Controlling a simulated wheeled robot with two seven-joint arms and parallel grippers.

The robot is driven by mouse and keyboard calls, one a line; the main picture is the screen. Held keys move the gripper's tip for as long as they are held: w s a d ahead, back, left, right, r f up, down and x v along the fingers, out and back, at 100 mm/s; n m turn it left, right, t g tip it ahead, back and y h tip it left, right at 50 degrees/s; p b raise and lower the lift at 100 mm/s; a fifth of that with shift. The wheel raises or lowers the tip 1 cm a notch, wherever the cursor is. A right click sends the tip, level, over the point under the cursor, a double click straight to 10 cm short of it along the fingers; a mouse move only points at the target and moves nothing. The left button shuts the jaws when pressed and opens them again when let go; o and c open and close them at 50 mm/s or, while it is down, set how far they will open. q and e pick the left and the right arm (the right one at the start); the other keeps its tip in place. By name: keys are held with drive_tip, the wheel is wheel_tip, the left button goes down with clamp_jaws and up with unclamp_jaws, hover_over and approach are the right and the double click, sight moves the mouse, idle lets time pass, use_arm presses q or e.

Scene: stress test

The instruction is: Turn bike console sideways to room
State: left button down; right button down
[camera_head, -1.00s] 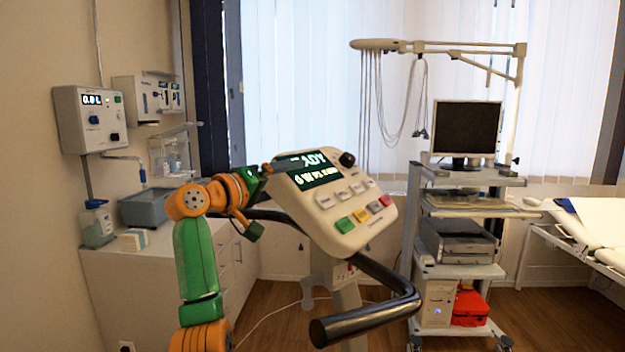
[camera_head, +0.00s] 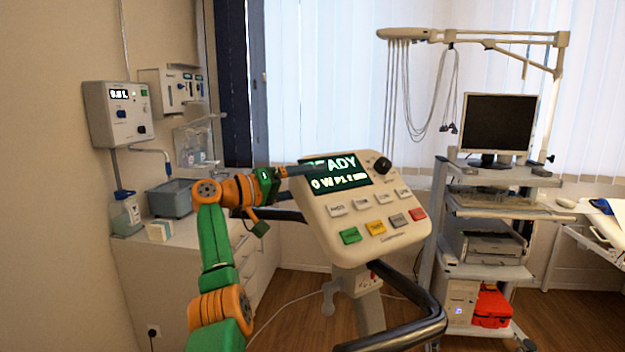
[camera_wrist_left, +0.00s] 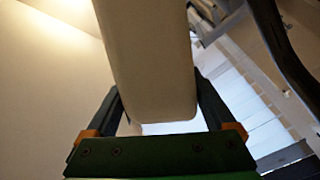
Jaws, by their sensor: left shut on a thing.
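The bike console (camera_head: 375,212) is a cream slanted panel with a green-lit display reading "READY", a black knob and two rows of buttons. It faces me nearly squarely, tilted slightly in the picture, on a pale post (camera_head: 357,312). My left gripper (camera_head: 290,172) reaches its upper left edge and is shut on it. In the left wrist view, the console's cream edge (camera_wrist_left: 148,55) lies between the two dark fingers of my left gripper (camera_wrist_left: 160,112). One finger overlaps the display's upper left corner in the head view. My right gripper is not in view.
Black handlebars (camera_head: 420,318) curve below and right of the console. A wheeled equipment cart (camera_head: 440,215) with a monitor (camera_head: 497,125) stands close behind on the right. A cabinet (camera_head: 150,275) and wall-mounted devices (camera_head: 118,115) are at the left. A bed (camera_head: 600,240) shows at far right.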

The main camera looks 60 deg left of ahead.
sight(294, 183)
use_arm(q)
unclamp_jaws()
drive_tip(key=shift+s+f, duration=0.1)
drive_tip(key=shift+s, duration=0.05)
drive_tip(key=s+b, duration=0.3)
drive_tip(key=s, duration=0.3)
drive_tip(key=shift+s+a, duration=0.15)
drive_tip(key=shift+a, duration=0.05)
drive_tip(key=shift+s, duration=0.3)
drive_tip(key=shift+w, duration=0.1)
